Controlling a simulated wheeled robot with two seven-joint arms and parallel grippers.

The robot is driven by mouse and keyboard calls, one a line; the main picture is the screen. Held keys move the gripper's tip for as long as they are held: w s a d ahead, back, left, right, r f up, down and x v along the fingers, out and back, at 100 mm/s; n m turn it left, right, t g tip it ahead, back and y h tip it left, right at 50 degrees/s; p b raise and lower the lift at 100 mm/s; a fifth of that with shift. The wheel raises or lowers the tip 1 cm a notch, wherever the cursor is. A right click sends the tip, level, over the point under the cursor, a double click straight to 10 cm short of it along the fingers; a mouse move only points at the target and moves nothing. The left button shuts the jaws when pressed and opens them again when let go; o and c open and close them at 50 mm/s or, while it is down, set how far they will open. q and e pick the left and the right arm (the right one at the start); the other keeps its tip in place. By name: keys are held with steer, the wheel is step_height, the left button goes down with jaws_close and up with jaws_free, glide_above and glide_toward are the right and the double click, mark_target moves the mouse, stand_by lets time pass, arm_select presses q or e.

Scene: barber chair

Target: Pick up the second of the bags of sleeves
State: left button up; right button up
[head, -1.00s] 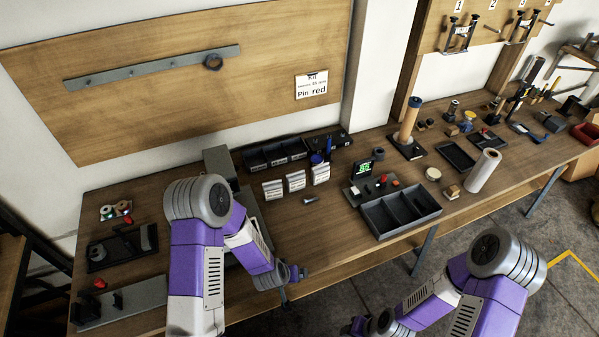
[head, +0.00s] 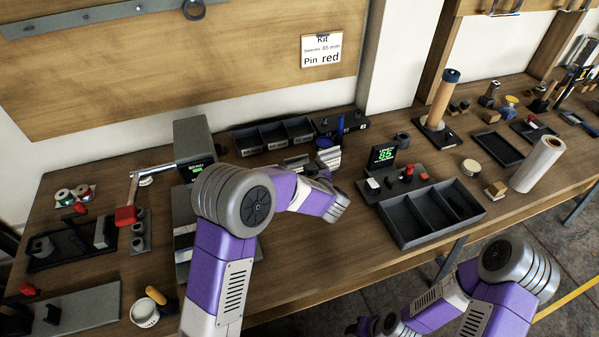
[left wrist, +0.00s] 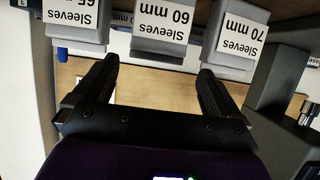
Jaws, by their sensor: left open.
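Three labelled bags of sleeves hang side by side, upside down in the left wrist view: a "65 mm" bag (left wrist: 75,20) at left, a "60 mm" bag (left wrist: 162,22) in the middle and a "70 mm" bag (left wrist: 235,40) at right. My left gripper (left wrist: 157,72) is open and empty, its two fingers pointing toward the bags with the middle bag in line with the gap. In the head view my left gripper (head: 324,176) is at the bags, and my arm hides some of them; one pale bag (head: 329,157) shows beside it. My right gripper is out of view.
Black bins (head: 275,136) stand behind the bags. A divided black tray (head: 430,212) and a box with a green readout (head: 383,155) are to the right. A grey machine (head: 194,145) stands to the left. A wall sign (head: 322,50) reads "Sleeves 65 mm, Pin red".

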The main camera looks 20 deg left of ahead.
mark_target(297, 160)
arm_select(q)
steer(key=shift+w+a+f, duration=0.25)
steer(key=shift+w+a, duration=0.05)
steer(key=shift+w, duration=0.25)
steer(key=b+x, duration=0.2)
steer(key=x, duration=0.3)
steer(key=shift+w+f+b, duration=0.15)
steer(key=shift+w+b, duration=0.05)
steer(key=shift+b, duration=0.15)
steer(key=shift+w+a+f, duration=0.1)
steer(key=shift+w+a, duration=0.2)
steer(key=shift+w, duration=0.1)
steer(key=c, duration=0.8)
